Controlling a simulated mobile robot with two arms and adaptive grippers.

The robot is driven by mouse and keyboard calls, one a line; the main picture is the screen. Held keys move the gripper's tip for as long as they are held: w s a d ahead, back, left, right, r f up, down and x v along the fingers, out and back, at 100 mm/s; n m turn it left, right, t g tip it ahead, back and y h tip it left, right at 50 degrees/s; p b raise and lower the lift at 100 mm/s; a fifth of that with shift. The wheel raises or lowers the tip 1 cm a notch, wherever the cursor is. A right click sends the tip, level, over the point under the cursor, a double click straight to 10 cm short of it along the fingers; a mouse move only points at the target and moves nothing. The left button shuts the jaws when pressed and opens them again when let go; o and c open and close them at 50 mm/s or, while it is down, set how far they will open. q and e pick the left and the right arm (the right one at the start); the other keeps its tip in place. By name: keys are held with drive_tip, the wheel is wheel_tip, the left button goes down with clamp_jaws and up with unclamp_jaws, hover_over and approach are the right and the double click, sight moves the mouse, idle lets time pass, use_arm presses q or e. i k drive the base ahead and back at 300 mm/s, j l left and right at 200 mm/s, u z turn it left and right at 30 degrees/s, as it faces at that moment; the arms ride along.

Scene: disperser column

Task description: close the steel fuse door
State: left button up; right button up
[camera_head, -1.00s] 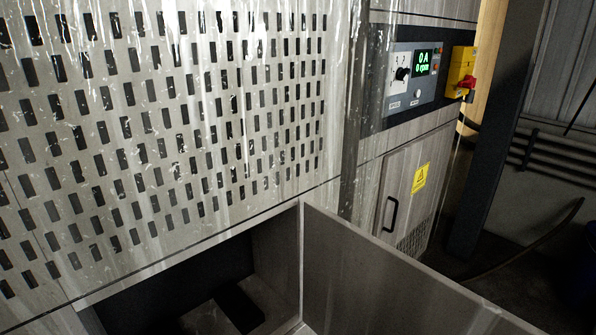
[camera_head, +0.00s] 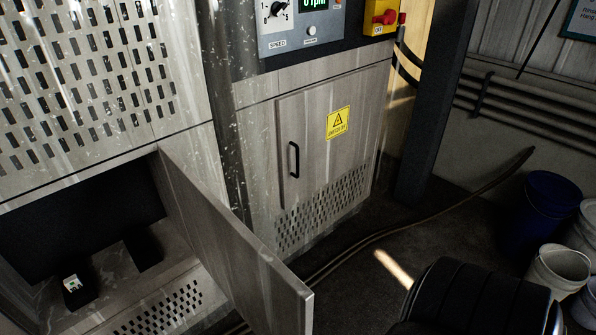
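A plain steel door (camera_head: 235,245) stands wide open in the head view, swung out from the low compartment (camera_head: 80,225) at the left. Its hinge edge is at the compartment's right side. Inside the dark compartment a small black block with a white-and-green top (camera_head: 73,285) sits on the floor. A second steel door (camera_head: 325,150) to the right, with a black handle (camera_head: 293,160) and a yellow warning label (camera_head: 338,122), lies flush in its frame and looks closed. Neither of my grippers shows in the head view.
A control panel (camera_head: 300,30) with a speed knob and a red-and-yellow switch (camera_head: 380,18) sits above the closed door. A cable (camera_head: 400,228) runs across the floor. A blue drum (camera_head: 548,205) and pale buckets (camera_head: 558,268) stand at the right.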

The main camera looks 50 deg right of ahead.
sight(271, 300)
drive_tip(key=k+l+u, duration=0.1)
drive_tip(key=l, duration=0.35)
drive_tip(key=k+l+u, duration=0.1)
drive_tip(key=l, duration=0.35)
drive_tip(key=k+l, duration=0.15)
drive_tip(key=l, duration=0.25)
drive_tip(key=i+l+u, duration=0.15)
drive_tip(key=i+l, duration=0.45)
